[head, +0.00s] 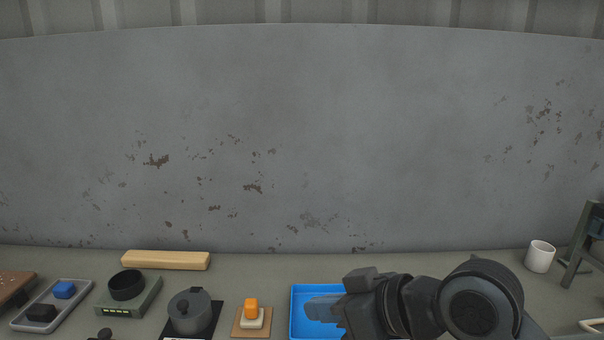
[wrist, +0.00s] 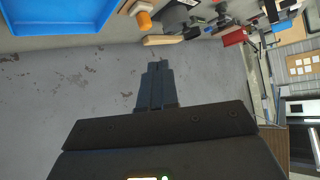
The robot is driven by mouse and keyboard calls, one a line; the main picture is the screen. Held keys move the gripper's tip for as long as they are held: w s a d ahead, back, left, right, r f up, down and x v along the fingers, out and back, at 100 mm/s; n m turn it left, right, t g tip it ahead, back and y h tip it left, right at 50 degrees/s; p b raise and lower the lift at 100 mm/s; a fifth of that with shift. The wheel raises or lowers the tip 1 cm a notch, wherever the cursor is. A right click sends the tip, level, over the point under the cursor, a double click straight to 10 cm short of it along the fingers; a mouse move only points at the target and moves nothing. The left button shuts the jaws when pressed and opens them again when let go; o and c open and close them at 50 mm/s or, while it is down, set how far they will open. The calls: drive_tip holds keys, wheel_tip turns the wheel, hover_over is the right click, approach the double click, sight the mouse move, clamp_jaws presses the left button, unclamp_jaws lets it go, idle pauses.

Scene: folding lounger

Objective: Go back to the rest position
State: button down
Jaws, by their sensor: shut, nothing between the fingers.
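My gripper (head: 318,308) is at the lower middle of the head view, in front of and above the blue tray (head: 303,290). Its fingers are together and hold nothing. In the wrist view my gripper (wrist: 158,66) points toward the grey wall, and the fingers show side by side with no gap. The blue tray (wrist: 58,20) shows at the upper left there. I cannot tell the exact height of the gripper above the tray.
A white mug (head: 540,257) stands at right. The grey wall (head: 300,140) rises behind.

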drive_tip(key=s+d+f+m+t+h, duration=0.2)
drive_tip(key=s+f+m+t, duration=0.1)
drive_tip(key=s, duration=0.3)
drive_tip(key=s+d+f+m+t+h, duration=0.2)
drive_tip(key=s+f+m, duration=0.1)
drive_tip(key=s+m, duration=0.2)
drive_tip(key=s+d+f+m+t+h, duration=0.2)
drive_tip(key=s+f+m+t+h, duration=0.1)
drive_tip(key=s, duration=0.5)
drive_tip(key=shift+d+f+m+t, duration=0.35)
drive_tip(key=shift+f+m, duration=0.1)
drive_tip(key=shift+m, duration=0.35)
drive_tip(key=s+d+r+n+h, duration=0.1)
drive_tip(key=s+d, duration=0.5)
drive_tip(key=s, duration=0.3)
drive_tip(key=s+d+r+n+h, duration=0.1)
drive_tip(key=s+d, duration=0.4)
drive_tip(key=s, duration=0.5)
drive_tip(key=shift+s+d+r+n+h, duration=0.3)
drive_tip(key=shift+d+r+n, duration=0.1)
drive_tip(key=shift+n, duration=0.4)
